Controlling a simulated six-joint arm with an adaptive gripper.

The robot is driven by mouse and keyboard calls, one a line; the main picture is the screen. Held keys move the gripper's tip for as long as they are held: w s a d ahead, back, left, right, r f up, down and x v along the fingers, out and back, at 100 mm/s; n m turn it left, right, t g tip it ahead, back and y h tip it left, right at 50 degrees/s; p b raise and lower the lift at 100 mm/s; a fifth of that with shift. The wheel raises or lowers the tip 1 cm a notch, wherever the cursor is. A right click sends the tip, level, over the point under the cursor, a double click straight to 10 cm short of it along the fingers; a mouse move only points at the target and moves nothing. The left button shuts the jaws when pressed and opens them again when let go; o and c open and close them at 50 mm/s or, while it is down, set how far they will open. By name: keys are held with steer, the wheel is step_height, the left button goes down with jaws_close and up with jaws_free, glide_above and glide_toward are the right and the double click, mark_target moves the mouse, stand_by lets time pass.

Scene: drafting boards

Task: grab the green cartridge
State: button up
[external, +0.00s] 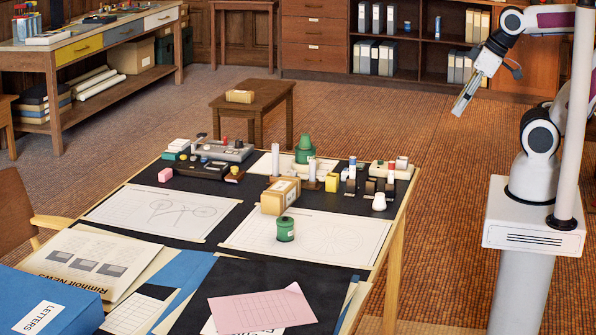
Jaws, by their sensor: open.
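A short green cylinder with a lid-like top (285,230) stands upright on a white drawing sheet near the front right of the drafting table. A taller green piece with a narrower top (304,149) stands at the back of the table. Which of the two is the cartridge, I cannot tell for sure. My gripper (459,107) is open and empty, up in the air to the right of the table, well away from both green things.
A cardboard box (280,195) stands just behind the short green cylinder. White cylinders, a yellow block (332,182) and a white cup-like piece (379,201) stand behind it to the right. Papers and a blue box (45,303) lie in front. The drawing sheet (335,240) right of the cylinder is clear.

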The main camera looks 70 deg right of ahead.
steer(key=shift+w, duration=0.1)
stand_by(0.3)
steer(key=w+a+f+n+t+y, duration=0.15)
steer(key=w+a+f, duration=0.3)
steer(key=w, duration=0.95)
steer(key=w+a+f+t, duration=0.25)
steer(key=w+f, duration=0.25)
steer(key=w, duration=0.9)
steer(key=w+a+f+t, duration=0.1)
steer(key=w+a+f, duration=0.3)
steer(key=w+f, duration=0.3)
steer(key=n+t+y, duration=0.1)
steer(key=t+y, duration=0.1)
glide_toward(285, 229)
steer(key=w, duration=0.1)
steer(key=d, duration=0.1)
steer(key=w, duration=0.1)
steer(key=shift+w+d+r+h, duration=0.25)
steer(key=shift+w+d+r, duration=0.05)
steer(key=shift+w+d, duration=0.1)
steer(key=shift+s+a+f+t, duration=0.1)
steer(key=shift+a+f+t, duration=0.1)
steer(key=shift+f, duration=0.2)
steer(key=shift+s+a+f+t, duration=0.1)
steer(key=shift+a+f, duration=0.05)
steer(key=shift+f, duration=0.3)
steer(key=shift+w, duration=0.1)
steer(key=shift+x, duration=1.2)
steer(key=shift+f, duration=0.1)
